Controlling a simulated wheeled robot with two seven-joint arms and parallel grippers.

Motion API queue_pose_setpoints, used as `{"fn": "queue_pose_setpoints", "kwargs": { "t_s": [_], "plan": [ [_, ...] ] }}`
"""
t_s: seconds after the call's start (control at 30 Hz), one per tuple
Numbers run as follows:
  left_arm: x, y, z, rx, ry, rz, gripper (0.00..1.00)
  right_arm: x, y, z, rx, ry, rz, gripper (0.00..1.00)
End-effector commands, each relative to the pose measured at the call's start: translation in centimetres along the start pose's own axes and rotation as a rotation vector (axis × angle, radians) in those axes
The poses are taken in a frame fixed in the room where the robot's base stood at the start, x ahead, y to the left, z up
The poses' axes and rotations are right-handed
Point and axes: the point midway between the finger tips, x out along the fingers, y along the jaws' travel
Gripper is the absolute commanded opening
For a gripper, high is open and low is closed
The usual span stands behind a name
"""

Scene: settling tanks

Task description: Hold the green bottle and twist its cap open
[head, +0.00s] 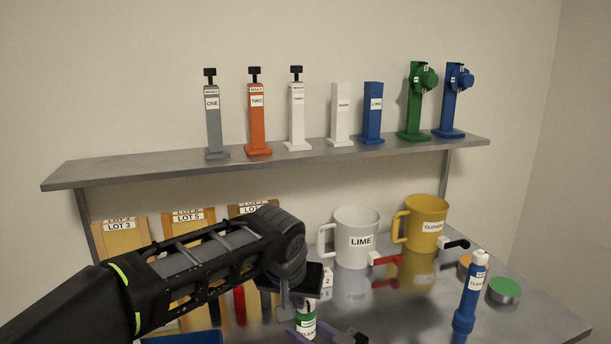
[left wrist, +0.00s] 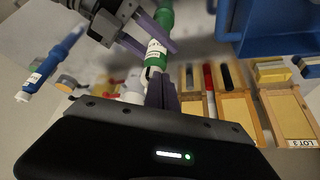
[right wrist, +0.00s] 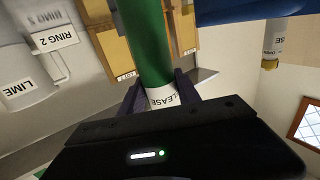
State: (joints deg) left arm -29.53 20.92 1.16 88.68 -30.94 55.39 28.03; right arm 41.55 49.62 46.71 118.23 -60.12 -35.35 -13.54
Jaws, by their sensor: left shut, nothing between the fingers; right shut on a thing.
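The green bottle (head: 306,320) stands out low in the middle of the head view, its white label partly showing. In the left wrist view the green bottle (left wrist: 154,52) is between the purple fingers of my right gripper (left wrist: 150,30). My left gripper (head: 284,303) is shut and empty, close to the label end of the bottle. In the left wrist view its fingertips (left wrist: 160,88) are together right by that end. I cannot make out the cap clearly.
A blue bottle with a white top (head: 470,290) stands at right, near a green-topped round tin (head: 504,291). A white mug (head: 355,240) and a yellow mug (head: 425,225) stand behind. A shelf (head: 150,172) carries several upright stands. Wooden lot trays (head: 120,237) are behind my left arm.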

Motion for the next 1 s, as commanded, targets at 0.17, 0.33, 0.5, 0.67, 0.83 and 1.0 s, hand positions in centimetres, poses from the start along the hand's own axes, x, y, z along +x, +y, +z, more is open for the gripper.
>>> {"fn": "queue_pose_setpoints", "kwargs": {
  "t_s": [0.17, 0.33, 0.5, 0.67, 0.83, 1.0],
  "plan": [
    [0.0, 0.0, 0.0, 0.0, 0.0, 0.0, 0.0, 0.0, 0.0, 0.0, 0.0, 0.0, 0.0, 0.0],
    [0.0, 0.1, 0.0, 0.0, 0.0, 0.0, 0.0, 0.0, 0.0, 0.0, 0.0, 0.0, 0.0, 0.0],
    [0.0, 0.3, 0.1, 0.001, -0.001, 0.0, 0.0, 0.0, 0.0, 0.0, 0.0, 0.0, 0.0, 0.0],
    [-0.1, 0.7, 0.2, 0.0, -0.001, 0.0, 0.0, 0.0, 0.0, 0.0, 0.0, 0.0, 0.0, 0.0],
    [-0.1, 1.2, 0.2, 0.001, -0.001, 0.0, 0.0, 0.0, 0.0, 0.0, 0.0, 0.0, 0.0, 0.0],
    [0.0, 1.6, 0.1, 0.001, -0.001, 0.0, 0.0, 0.0, 0.0, 0.0, 0.0, 0.0, 0.0, 0.0]
  ]
}}
